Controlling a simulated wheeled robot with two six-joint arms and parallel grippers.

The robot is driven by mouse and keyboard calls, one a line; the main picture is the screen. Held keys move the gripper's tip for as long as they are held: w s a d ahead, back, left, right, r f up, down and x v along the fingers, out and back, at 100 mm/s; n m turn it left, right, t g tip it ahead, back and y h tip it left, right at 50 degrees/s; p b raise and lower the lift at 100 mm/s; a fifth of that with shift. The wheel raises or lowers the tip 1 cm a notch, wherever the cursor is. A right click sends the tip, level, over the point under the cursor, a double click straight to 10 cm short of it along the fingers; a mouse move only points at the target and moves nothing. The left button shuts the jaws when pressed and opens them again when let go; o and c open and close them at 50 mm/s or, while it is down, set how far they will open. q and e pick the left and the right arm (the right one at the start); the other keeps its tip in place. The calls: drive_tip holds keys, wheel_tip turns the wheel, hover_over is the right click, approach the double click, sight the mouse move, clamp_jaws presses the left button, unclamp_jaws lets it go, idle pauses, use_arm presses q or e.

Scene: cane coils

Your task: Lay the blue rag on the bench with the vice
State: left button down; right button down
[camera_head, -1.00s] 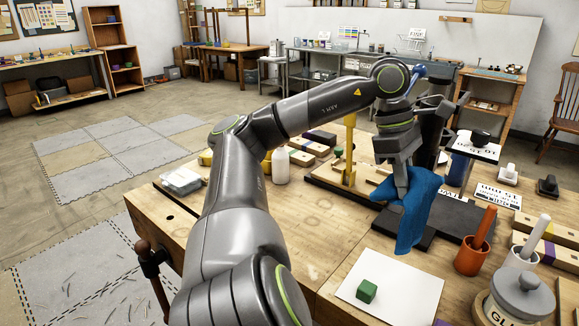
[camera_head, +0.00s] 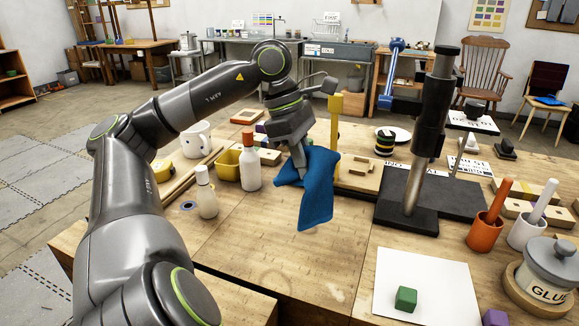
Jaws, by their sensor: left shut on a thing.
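The blue rag (camera_head: 318,190) hangs in folds from my left gripper (camera_head: 299,172), which is shut on its upper part. The rag hangs over the near wooden bench (camera_head: 255,245), near the middle of the view. I cannot tell whether its lower corner touches the bench top. No vice shows clearly now; my left arm covers the bench's left part. My right gripper is not in view.
A white bottle (camera_head: 250,170), a smaller bottle (camera_head: 206,193) and a yellow tub (camera_head: 229,165) stand left of the rag. A black stand (camera_head: 432,120) rises to its right. A white sheet with a green cube (camera_head: 406,298) lies at front right. Bare wood lies in front.

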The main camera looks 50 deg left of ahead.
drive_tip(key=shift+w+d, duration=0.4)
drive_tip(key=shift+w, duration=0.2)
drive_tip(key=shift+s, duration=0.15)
